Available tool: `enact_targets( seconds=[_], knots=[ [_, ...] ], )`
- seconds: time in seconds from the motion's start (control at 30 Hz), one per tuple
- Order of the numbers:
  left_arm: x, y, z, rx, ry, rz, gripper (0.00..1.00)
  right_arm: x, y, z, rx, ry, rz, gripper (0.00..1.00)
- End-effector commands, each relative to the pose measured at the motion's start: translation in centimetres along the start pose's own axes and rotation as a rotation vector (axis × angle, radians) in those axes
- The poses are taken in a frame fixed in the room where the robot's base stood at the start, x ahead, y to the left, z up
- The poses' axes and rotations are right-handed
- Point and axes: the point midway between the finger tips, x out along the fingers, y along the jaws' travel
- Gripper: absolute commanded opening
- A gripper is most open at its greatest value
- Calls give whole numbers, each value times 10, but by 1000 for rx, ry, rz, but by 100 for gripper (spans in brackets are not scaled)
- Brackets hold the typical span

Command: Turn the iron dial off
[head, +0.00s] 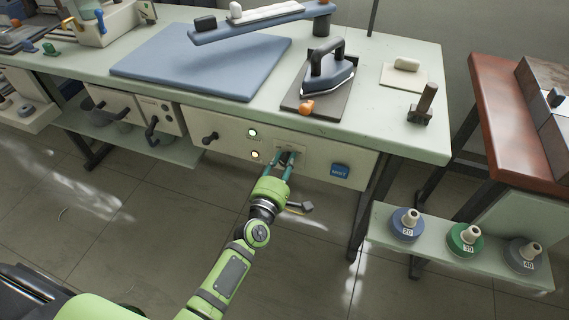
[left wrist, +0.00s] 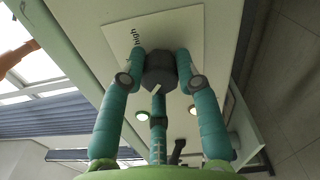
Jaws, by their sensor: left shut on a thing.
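The iron dial (left wrist: 160,72) is a dark grey faceted knob with a white pointer line, on a pale plate (left wrist: 190,25) on the bench's front panel. The word "high" is readable on the plate; its other markings are hidden or unreadable. My left gripper (head: 287,160) reaches up to the panel with its green fingers shut around the dial. In the left wrist view the fingers press on the knob from both sides. The iron (head: 330,72) stands on a dark rest (head: 300,98) on the bench above. My right gripper is not in view.
Two lit round lamps (head: 252,133) sit left of the dial, with a black handle (head: 210,137) further left. A blue button (head: 340,171) is to the right. The bench top (head: 390,125) bears a blue ironing pad (head: 195,62). Open floor lies below the panel.

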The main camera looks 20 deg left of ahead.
Motion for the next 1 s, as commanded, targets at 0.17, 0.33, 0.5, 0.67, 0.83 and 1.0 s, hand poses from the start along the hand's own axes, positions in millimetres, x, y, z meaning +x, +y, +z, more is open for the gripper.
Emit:
enact_targets(
  seconds=[0.17,0.33,0.5,0.67,0.83,1.0],
  knots=[
    [0,-1,2,-102,-4,-2,0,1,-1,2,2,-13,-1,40],
    [0,0,2,-163,-4,-2,0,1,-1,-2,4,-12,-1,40],
    [0,0,2,-193,-4,-2,0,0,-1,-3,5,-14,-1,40],
    [0,0,2,-200,-4,-1,0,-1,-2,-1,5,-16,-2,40],
    [0,0,2,-201,-4,-1,0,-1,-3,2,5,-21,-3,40],
    [0,0,2,-200,-4,-1,56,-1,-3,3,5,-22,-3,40]
  ],
)
